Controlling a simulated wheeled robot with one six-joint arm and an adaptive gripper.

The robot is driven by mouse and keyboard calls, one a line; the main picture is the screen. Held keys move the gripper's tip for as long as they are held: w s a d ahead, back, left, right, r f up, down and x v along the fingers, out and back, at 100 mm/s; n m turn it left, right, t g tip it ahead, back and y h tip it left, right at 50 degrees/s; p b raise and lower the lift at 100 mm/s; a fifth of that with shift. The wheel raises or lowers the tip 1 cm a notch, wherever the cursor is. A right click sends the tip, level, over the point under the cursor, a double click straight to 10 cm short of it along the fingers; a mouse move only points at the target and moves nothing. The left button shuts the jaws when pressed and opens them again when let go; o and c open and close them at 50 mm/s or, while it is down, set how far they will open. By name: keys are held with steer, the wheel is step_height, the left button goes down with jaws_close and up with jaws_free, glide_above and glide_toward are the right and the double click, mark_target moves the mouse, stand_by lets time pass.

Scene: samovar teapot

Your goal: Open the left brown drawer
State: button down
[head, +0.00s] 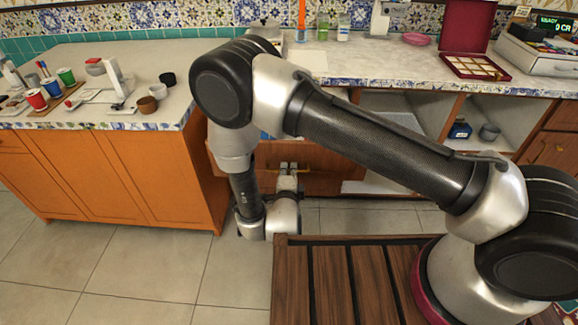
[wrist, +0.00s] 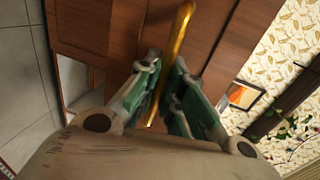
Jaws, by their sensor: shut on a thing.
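The left brown drawer (head: 325,182) is under the back counter, partly hidden behind my arm in the head view. Its brown front (wrist: 122,32) fills the upper middle of the wrist view. A gold bar handle (wrist: 180,35) runs down that front. My gripper (wrist: 163,88) has its green-lined fingers on both sides of the handle and is shut on it. In the head view my gripper (head: 288,170) is against the drawer front, low behind my forearm. How far the drawer stands out is hard to tell.
An orange cabinet (head: 110,175) with cups on its counter stands close at the left. Open shelves (head: 390,180) lie right of the drawer, holding a blue box (head: 460,130) and a grey bowl (head: 489,132). Bare tiled floor (head: 150,265) lies in front.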

steer(key=shift+f+v, duration=0.2)
steer(key=shift+v, duration=0.9)
steer(key=shift+f, duration=0.1)
steer(key=c, duration=1.5)
jaws_free()
